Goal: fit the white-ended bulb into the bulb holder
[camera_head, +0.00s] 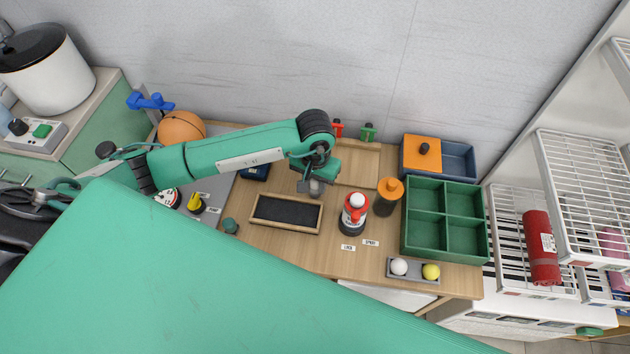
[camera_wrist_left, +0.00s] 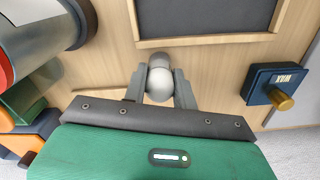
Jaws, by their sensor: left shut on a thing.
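My left gripper (camera_head: 309,188) is low over the table, just beyond the dark-centred tray. It is shut on a pale, rounded bulb (camera_wrist_left: 158,86), which sits between the two grey fingers in the left wrist view. A second pale rounded part shows just past it. In the head view the held bulb (camera_head: 317,188) looks greyish, and its far end is hidden. A small grey holder (camera_head: 414,280) at the table's front right carries a white ball (camera_head: 399,267) and a yellow ball (camera_head: 431,271). I cannot tell for sure that it is the bulb holder. My right gripper is not in view.
A wood-framed dark tray (camera_head: 287,229) lies below the gripper. To its right stand a red-and-white bottle (camera_head: 354,213) and an orange-capped jar (camera_head: 387,197). A green divided crate (camera_head: 445,217) is farther right. A dark blue box with a brass knob (camera_wrist_left: 277,86) is nearby.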

